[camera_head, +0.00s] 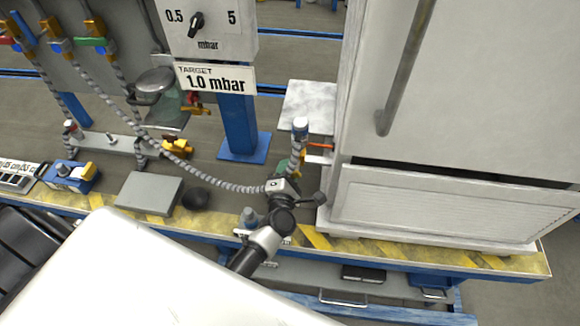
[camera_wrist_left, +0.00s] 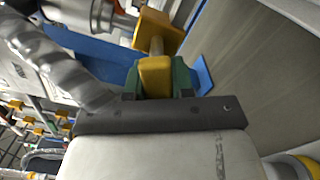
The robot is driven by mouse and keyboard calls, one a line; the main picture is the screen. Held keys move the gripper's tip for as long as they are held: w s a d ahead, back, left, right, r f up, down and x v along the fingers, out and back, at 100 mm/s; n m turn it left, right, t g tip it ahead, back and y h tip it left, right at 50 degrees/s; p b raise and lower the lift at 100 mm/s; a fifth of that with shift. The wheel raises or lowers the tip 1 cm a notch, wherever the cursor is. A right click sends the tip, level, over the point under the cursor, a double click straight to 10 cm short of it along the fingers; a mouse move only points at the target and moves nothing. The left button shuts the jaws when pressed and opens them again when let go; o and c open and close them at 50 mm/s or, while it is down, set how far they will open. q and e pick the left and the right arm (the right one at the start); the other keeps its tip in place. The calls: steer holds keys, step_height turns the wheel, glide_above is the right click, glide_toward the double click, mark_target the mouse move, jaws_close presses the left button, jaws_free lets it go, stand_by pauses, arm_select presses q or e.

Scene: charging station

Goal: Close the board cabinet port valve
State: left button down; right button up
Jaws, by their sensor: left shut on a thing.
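The white board cabinet (camera_head: 440,110) stands on the right of the bench. How far the valve is turned cannot be told. My right gripper is not in view.
A grey corrugated hose (camera_head: 212,182) runs from the left panel towards my left wrist. A blue post (camera_head: 238,125) with a "1.0 mbar" sign (camera_head: 215,79) stands behind. A grey box (camera_head: 149,193) and a black ball (camera_head: 196,199) lie on the bench to the left.

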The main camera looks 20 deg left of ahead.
arm_select(q)
steer(key=m+p, duration=0.1)
steer(key=m, duration=0.1)
steer(key=r+m+p, duration=0.1)
steer(key=m, duration=0.2)
steer(key=shift+s+a+p, duration=0.1)
steer(key=shift+p, duration=0.3)
steer(key=shift+m, duration=0.3)
steer(key=c, duration=1)
jaws_free()
steer(key=shift+r, duration=0.1)
steer(key=shift+o, duration=0.2)
steer(key=v, duration=1)
steer(key=shift+s+b, duration=0.35)
steer(key=shift+s, duration=0.05)
